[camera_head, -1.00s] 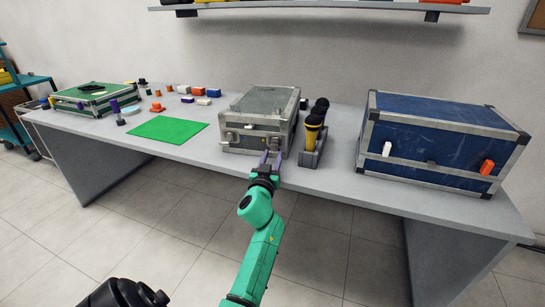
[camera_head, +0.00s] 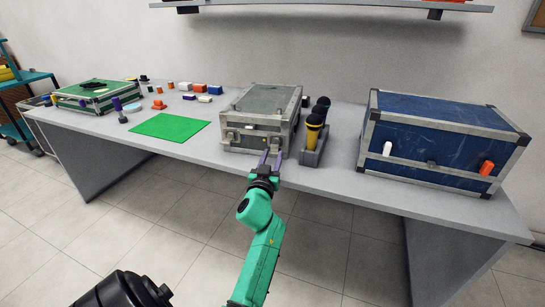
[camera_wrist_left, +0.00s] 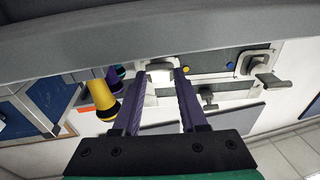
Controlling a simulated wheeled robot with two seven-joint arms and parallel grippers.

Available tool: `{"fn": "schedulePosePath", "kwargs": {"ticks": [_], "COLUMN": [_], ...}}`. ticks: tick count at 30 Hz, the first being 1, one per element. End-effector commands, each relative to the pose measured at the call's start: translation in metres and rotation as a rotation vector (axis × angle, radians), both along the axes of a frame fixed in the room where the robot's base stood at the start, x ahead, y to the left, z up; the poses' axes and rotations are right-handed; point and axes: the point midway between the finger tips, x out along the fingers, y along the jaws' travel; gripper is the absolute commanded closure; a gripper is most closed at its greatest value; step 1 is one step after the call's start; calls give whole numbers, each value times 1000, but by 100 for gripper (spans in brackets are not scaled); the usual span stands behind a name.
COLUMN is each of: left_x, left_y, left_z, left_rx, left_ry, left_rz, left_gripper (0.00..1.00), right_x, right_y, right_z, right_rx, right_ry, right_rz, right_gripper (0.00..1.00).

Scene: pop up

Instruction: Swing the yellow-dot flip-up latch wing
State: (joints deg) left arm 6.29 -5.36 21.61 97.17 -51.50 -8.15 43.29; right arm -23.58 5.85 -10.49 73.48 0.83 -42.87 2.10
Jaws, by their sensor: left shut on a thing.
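The grey case (camera_head: 258,103) stands on the table with two latches on its front. A small yellow dot (camera_wrist_left: 185,69) marks the latch in front of my left gripper, and a blue dot (camera_wrist_left: 230,67) lies nearer the other latch (camera_wrist_left: 252,64). My left gripper (camera_head: 272,154) is at the right latch in the head view. In the left wrist view its two purple fingers (camera_wrist_left: 160,82) are on either side of the pale yellow-dot latch wing (camera_wrist_left: 160,71), shut on it. The exact finger contact is hard to see. My right gripper is out of view.
A microphone holder (camera_head: 314,155) with several microphones stands close to the right of the grey case. A blue case (camera_head: 440,128) is farther right. A green mat (camera_head: 170,127), small coloured blocks and a green case (camera_head: 97,97) lie left. The table front left of my gripper is clear.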

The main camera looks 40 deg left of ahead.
Motion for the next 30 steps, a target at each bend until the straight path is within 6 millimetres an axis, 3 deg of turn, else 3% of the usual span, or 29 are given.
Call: {"fn": "schedulePosePath", "kwargs": {"ticks": [2, 4, 20, 21, 23, 24, 30], "left_x": [-3, -3, -11, -11, -10, -11, -11], "left_y": [-3, -3, -6, -6, -6, -6, -6], "left_z": [7, 6, 8, 8, 8, 8, 8], "left_rx": [3, 3, 0, 0, 0, 0, 0], "left_ry": [-7, -7, 0, 1, 1, 1, 1], "left_rz": [-3, -2, 0, 0, 0, 0, 0], "left_gripper": [93, 100, 100, 95, 72, 68, 68], "right_x": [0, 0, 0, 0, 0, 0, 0], "right_y": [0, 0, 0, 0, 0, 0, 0], "right_z": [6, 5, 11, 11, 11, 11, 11], "right_rx": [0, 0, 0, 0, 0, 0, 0], "right_ry": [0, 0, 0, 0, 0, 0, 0], "right_rz": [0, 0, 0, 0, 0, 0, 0], "right_gripper": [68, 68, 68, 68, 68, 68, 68]}}
